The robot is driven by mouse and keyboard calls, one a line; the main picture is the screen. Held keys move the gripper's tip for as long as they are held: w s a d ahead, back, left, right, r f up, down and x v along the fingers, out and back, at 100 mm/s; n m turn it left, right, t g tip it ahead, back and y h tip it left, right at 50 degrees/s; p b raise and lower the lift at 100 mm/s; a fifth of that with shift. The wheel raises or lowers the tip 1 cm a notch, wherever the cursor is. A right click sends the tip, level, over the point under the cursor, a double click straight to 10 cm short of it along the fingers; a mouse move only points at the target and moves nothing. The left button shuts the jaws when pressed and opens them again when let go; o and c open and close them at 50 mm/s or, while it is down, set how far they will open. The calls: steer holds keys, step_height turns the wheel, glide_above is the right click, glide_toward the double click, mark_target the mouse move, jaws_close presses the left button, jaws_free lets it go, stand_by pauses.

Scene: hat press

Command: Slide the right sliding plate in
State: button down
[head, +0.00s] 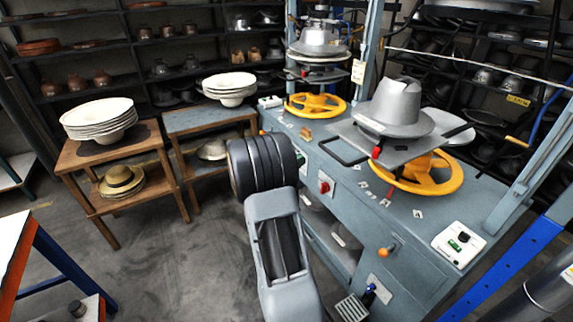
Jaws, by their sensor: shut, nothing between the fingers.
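The right sliding plate (357,140) is a flat grey plate with a black loop handle (343,153) on its left front side. It carries a large grey metal hat mould (393,105) and sits above a yellow handwheel (428,180) on the blue-grey press bench. The plate juts toward the front of the bench. My arm rises from the bottom middle, and its dark joint ends left of the bench front, apart from the plate. My gripper is not visible; the arm's own links may hide it.
The left press station holds another mould (318,44) above a yellow handwheel (315,106). A control box (459,244) and an orange knob (386,253) are at the right front. Wooden tables (110,150) with stacked white hat forms stand left. Floor between them and the bench is open.

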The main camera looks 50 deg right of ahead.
steer(key=p+x, duration=0.1)
steer(key=x, duration=0.5)
steer(key=shift+d+p, duration=0.3)
steer(key=shift+p, duration=0.1)
steer(key=shift+s, duration=0.15)
